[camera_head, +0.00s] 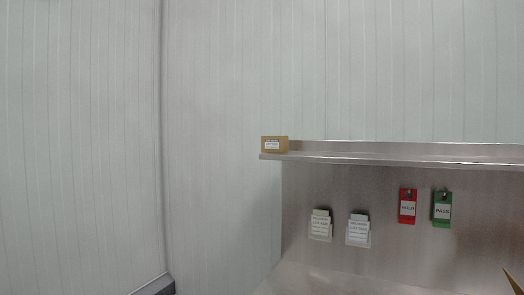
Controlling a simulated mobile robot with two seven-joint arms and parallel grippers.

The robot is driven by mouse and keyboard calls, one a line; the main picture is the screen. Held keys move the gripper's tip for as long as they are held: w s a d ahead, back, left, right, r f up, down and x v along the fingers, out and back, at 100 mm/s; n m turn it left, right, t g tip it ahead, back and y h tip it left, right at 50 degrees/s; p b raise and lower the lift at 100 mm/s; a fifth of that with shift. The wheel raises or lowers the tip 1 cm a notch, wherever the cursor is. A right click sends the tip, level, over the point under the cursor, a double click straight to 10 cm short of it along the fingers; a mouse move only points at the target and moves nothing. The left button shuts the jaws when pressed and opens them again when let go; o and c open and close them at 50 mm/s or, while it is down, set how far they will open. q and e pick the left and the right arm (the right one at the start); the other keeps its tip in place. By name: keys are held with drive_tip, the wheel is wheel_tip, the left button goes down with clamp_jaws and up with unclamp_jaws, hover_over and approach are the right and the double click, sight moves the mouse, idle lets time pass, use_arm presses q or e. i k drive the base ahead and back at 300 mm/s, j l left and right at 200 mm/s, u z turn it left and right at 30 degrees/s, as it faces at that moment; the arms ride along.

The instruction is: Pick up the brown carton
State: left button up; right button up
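A small brown carton (283,145) with a white label stands at the left end of a narrow metal shelf (400,158). It sits close to the shelf's left end and looks upright. A brown piece (515,281) shows at the bottom right edge, mostly cut off; I cannot tell whether it is part of another carton. Neither of my grippers is in view.
Below the shelf, a metal back panel carries two white label holders (320,225) (358,230), a red tag (407,206) and a green tag (442,209). A metal surface (330,280) lies at the bottom. Pale panelled walls stand behind and left. The shelf right of the carton is clear.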

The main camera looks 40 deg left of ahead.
sight(276, 144)
drive_tip(key=j+u, duration=0.1)
drive_tip(key=u, duration=2.6)
drive_tip(key=i+u, duration=0.25)
drive_tip(key=i, duration=0.3)
drive_tip(key=i+u, duration=0.25)
drive_tip(key=i, duration=0.25)
drive_tip(key=i+j+z, duration=0.15)
drive_tip(key=i, duration=0.45)
drive_tip(key=i+j+z, duration=0.15)
drive_tip(key=i, duration=0.45)
drive_tip(key=i+l+z, duration=0.1)
drive_tip(key=z, duration=0.3)
drive_tip(key=i+z, duration=0.55)
drive_tip(key=z, duration=0.25)
drive_tip(key=i+l+z, duration=0.1)
drive_tip(key=i+z, duration=0.2)
drive_tip(key=i, duration=0.25)
drive_tip(key=i+z, duration=0.3)
drive_tip(key=i, duration=0.25)
drive_tip(key=i+z, duration=0.2)
drive_tip(key=z, duration=0.3)
drive_tip(key=i+j+z, duration=0.2)
drive_tip(key=z, duration=1.7)
